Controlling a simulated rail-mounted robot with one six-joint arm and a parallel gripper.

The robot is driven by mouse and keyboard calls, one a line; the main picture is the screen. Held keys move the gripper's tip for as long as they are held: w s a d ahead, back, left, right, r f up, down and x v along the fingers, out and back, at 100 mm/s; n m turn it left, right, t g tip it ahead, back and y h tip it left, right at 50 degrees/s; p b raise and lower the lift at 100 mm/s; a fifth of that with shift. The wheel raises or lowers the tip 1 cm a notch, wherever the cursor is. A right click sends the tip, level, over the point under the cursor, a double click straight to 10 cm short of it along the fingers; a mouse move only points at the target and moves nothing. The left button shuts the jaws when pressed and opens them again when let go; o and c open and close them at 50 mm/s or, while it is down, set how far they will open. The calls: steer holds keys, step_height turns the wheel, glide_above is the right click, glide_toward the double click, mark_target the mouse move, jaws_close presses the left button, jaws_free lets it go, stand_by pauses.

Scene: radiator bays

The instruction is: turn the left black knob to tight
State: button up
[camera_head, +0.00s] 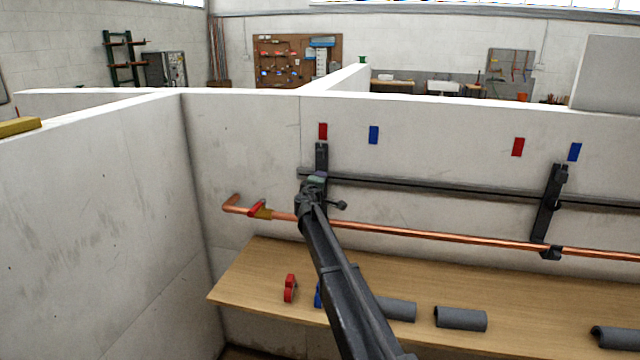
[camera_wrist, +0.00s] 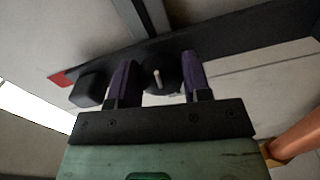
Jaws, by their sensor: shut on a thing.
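The left black knob shows in the wrist view (camera_wrist: 172,75) as a dark round part with a pale pin or mark at its middle. It sits on a dark upright bracket, which shows in the head view (camera_head: 321,156) below a red tag (camera_head: 323,131). My gripper (camera_head: 317,177) is at this bracket, and its purple fingers in the wrist view (camera_wrist: 157,80) are shut on the knob, one on each side. In the head view the knob is hidden by my gripper. Its exact turn is hard to read.
A black rail (camera_head: 440,190) and a copper pipe (camera_head: 420,235) with a red-handled valve (camera_head: 257,208) run along the wall. A second bracket (camera_head: 548,212) stands at right. The wooden shelf (camera_head: 255,270) below holds a red clamp-like part (camera_head: 290,288) and grey half-tubes (camera_head: 461,318).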

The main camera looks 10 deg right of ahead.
steer(key=m, duration=0.4)
steer(key=shift+f+m, duration=0.1)
steer(key=shift+m, duration=0.2)
steer(key=m, duration=0.4)
steer(key=shift+a+m, duration=0.1)
steer(key=shift+m, duration=0.3)
steer(key=o, duration=0.9)
steer(key=v, duration=1)
steer(key=shift+s+a, duration=0.2)
steer(key=shift+s, duration=0.15)
